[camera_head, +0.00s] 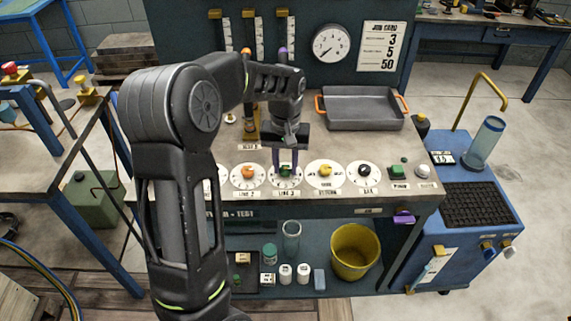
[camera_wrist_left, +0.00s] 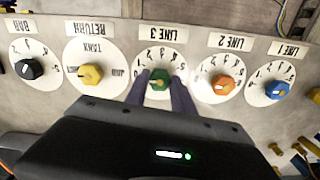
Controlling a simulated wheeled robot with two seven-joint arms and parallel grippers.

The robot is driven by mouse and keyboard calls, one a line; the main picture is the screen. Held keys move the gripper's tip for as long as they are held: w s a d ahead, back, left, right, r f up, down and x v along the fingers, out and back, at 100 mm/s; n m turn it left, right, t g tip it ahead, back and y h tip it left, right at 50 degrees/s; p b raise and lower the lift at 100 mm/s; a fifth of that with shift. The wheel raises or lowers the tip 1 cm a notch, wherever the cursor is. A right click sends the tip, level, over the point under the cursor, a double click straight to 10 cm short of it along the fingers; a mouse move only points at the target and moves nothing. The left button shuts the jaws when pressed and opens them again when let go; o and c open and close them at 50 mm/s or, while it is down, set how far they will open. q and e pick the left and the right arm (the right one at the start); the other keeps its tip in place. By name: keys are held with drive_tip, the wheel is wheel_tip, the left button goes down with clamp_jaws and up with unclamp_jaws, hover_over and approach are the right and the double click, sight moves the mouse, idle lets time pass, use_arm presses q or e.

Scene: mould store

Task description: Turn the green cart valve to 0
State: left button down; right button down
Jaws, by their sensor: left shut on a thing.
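The green valve knob (camera_head: 286,173) sits on the round white LINE 3 dial on the sloping front panel of the bench. It also shows in the left wrist view (camera_wrist_left: 158,79), upside down, with numbers around it. My left gripper (camera_head: 286,164) reaches down from above, its two purple-grey fingers on either side of the knob. In the left wrist view the gripper (camera_wrist_left: 159,86) is shut on the green knob. The fingers cover part of the dial, and I cannot read for sure which number the knob points to. My right gripper is not in view.
An orange knob (camera_head: 248,174) and a yellow knob (camera_head: 325,170) flank the green one closely. A black knob (camera_head: 365,170) is further right. A grey tray (camera_head: 362,122) and a pressure gauge (camera_head: 332,43) are behind. A yellow bucket (camera_head: 354,252) stands below.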

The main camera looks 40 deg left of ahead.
sight(286, 169)
use_arm(q)
drive_tip(key=c, duration=1.1)
unclamp_jaws()
wheel_tip(286, 169, up, 8)
drive_tip(key=shift+f, duration=0.1)
